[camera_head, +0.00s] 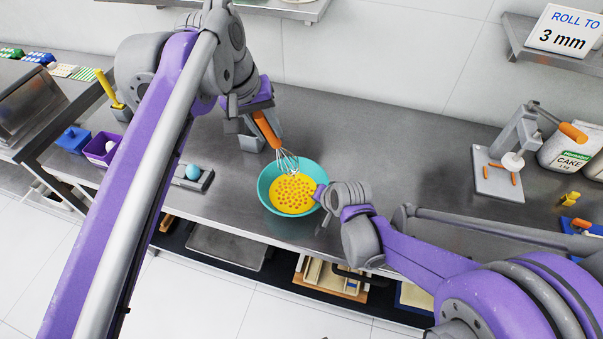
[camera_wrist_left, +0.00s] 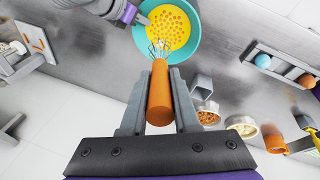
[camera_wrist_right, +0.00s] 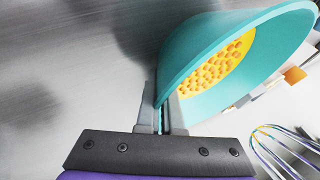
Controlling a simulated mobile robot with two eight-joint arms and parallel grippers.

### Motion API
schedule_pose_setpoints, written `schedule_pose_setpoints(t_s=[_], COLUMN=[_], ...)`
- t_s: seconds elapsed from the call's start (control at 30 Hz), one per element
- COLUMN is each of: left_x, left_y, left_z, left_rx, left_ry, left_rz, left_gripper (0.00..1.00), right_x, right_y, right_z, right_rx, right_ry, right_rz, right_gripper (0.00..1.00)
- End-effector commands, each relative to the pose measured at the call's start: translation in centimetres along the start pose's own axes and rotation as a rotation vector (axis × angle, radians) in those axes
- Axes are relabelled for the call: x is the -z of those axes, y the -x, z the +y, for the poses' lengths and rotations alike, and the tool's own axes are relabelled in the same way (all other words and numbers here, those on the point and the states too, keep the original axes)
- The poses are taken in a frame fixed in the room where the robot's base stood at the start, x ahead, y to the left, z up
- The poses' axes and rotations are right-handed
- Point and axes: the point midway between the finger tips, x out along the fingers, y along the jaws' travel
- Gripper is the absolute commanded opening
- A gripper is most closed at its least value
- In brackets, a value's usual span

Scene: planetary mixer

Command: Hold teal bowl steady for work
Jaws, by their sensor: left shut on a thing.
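The teal bowl (camera_head: 265,186) stands on the steel counter, with a yellow mixture with orange dots (camera_head: 293,196) in it. My right gripper (camera_head: 322,194) is at the bowl's right rim. In the right wrist view its fingers (camera_wrist_right: 159,112) lie on either side of the bowl's wall (camera_wrist_right: 200,45), closed on it. My left gripper (camera_head: 262,134) is shut on the orange handle of a whisk (camera_wrist_left: 159,95). The whisk's wires (camera_head: 287,162) reach over the far side of the bowl; I cannot tell whether they touch the mixture.
Left of the bowl is a grey holder (camera_head: 205,180) with a blue ball (camera_head: 193,171), and a purple box (camera_head: 101,149). A grey press-like stand (camera_head: 498,178) and a cake flour bag (camera_head: 566,150) are at the right. The counter behind the bowl's right is clear.

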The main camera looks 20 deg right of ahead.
Motion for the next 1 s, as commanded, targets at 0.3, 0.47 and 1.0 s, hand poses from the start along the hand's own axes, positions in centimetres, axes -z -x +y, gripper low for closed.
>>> schedule_pose_setpoints(t_s=[0.3,0.47,1.0], left_x=[0.8,0.6,-0.5], left_y=[0.5,-0.8,-6.0], left_z=[1.1,0.8,-0.5], left_rx=[0.048,0.048,0.047], left_ry=[0.001,0.001,0.001], left_rz=[-0.034,-0.034,-0.034], left_gripper=[0.00,0.00,0.00], right_x=[0.0,0.0,0.0], right_y=[0.0,0.0,0.0], right_z=[0.0,0.0,0.0], right_rx=[0.001,0.001,0.001], right_ry=[0.000,0.000,0.000], right_rz=[0.001,0.000,0.000], right_gripper=[0.00,0.00,0.00])
